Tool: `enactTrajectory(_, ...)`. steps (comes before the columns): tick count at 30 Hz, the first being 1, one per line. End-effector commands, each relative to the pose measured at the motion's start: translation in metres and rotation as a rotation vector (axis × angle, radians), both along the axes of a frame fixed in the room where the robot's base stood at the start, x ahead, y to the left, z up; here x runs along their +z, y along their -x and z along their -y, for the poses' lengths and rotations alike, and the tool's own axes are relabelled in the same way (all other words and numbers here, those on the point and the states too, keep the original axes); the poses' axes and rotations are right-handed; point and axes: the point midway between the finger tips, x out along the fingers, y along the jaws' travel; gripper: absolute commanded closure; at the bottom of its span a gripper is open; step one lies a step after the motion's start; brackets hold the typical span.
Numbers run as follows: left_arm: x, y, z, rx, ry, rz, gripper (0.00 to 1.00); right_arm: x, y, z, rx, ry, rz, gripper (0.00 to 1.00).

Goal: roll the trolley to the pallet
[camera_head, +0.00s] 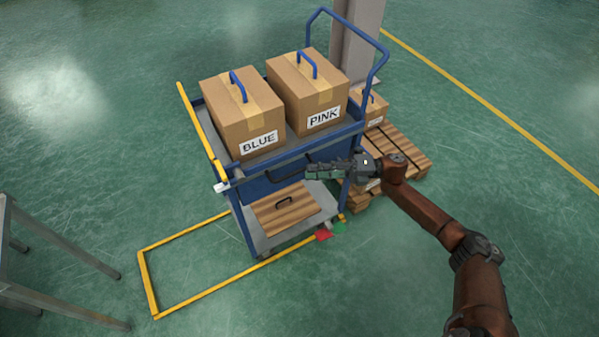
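The trolley (262,187) has a blue frame, a tall blue push handle (345,37) at its back right and a yellow bar along its left side. Its top carries two cartons, BLUE (230,117) and PINK (318,90). The wooden pallet (408,150) is on the floor close behind the trolley's right side, partly hidden by my arm and the trolley. My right gripper (314,172) is in front of the trolley's near side; contact and finger opening are unclear. My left gripper is out of view.
A small carton (371,106) sits at the pallet. A grey column (357,42) stands behind the trolley. A yellow floor outline (205,293) extends from under the trolley toward the front left. A metal stand (60,253) is at far left. Open floor lies at right.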

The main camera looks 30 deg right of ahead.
Motion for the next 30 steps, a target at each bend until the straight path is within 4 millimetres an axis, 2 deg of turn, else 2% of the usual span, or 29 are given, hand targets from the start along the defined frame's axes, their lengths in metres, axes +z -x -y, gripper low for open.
enactTrajectory(3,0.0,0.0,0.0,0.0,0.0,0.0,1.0,-0.002,0.007,0.023,-0.002,0.001,0.0,0.73)
enactTrajectory(10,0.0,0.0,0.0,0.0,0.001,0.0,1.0,-0.004,0.017,0.048,-0.001,0.0,0.001,0.73)
enactTrajectory(30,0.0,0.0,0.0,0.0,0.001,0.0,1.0,-0.006,0.018,0.051,-0.005,-0.003,-0.003,0.73)
